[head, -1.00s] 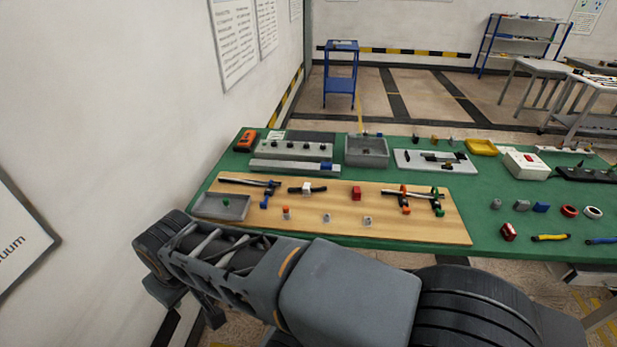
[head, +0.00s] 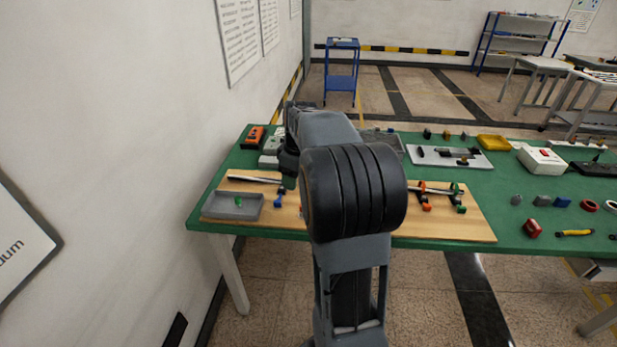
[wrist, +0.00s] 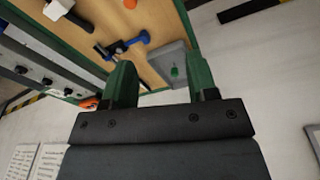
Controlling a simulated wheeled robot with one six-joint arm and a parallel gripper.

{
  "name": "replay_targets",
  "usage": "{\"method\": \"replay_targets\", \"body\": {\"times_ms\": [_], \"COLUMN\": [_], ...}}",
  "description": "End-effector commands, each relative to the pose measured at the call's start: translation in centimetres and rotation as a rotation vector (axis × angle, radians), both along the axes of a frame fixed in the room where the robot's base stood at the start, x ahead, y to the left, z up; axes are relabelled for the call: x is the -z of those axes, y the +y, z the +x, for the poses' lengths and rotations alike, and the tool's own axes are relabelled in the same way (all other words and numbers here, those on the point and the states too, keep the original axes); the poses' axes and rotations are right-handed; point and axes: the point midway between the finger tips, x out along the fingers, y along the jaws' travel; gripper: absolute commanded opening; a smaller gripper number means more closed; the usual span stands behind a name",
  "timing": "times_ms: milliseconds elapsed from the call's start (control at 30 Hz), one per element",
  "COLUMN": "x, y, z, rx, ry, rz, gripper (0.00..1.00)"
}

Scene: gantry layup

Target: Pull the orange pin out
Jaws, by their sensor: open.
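The orange pin (wrist: 130,4) shows at the top edge of the wrist view, on the wooden board (wrist: 165,18). In the head view only a sliver of the orange pin (head: 300,209) shows beside my arm, which hides most of it. My gripper (wrist: 158,62) is open and empty, its two green fingers apart. It is above the left part of the bench and clear of the pin. The grey tray (wrist: 178,52) with a small green piece (wrist: 174,70) shows beyond the fingers.
A clamp with a blue handle (head: 278,201) lies close to the pin. Clamps with orange (head: 427,208) and green ends lie farther right on the board. A grey fixture block and an orange device (head: 253,137) stand behind. A wall bounds the left side.

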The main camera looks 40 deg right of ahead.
Motion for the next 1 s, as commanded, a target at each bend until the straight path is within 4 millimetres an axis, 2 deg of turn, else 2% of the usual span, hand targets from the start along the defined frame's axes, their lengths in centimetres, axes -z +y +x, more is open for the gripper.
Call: {"method": "replay_targets", "body": {"times_ms": [33,100,233,367,800,1000], "x": [0.8,1.4,2.4,3.9,11.6,14.0], "y": [-1.7,-3.3,-4.9,-5.2,-4.5,-4.3], "z": [0.4,0.8,1.1,1.3,2.1,2.4], "rx": [-0.019,-0.052,-0.09,-0.103,-0.103,-0.101], "ry": [0.006,0.012,0.016,0.017,0.017,0.015], "rz": [0.006,0.011,0.016,0.017,0.017,0.016], "gripper": [0.53,0.53,0.53,0.53,0.53,0.53]}}
